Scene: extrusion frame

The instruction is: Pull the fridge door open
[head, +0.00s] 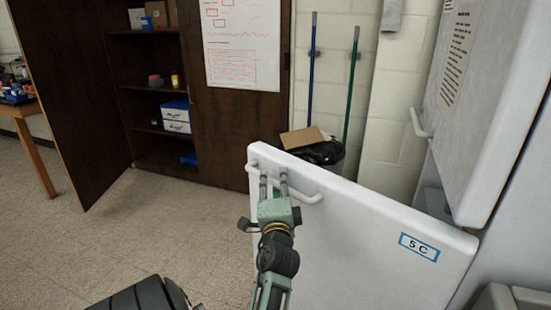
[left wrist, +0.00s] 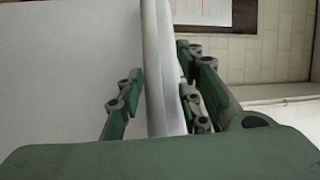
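The white fridge door (head: 370,250), labelled "5 C", stands swung out from the fridge body at the right of the head view. Its white bar handle (head: 310,197) is on the face towards me, near the free left end. My left gripper (head: 273,182) is at the handle, with its two fingers apart. In the left wrist view the fingers (left wrist: 160,98) sit on either side of a pale door edge (left wrist: 157,60), with a clear gap on the left. Contact with the handle cannot be told. My right gripper is not in view.
An upper fridge door (head: 490,100) with its own handle is at the right. A dark cabinet (head: 225,140) with an open door stands behind. A bin with cardboard (head: 303,138) and two poles are behind the fridge door. The floor (head: 150,225) at left is clear.

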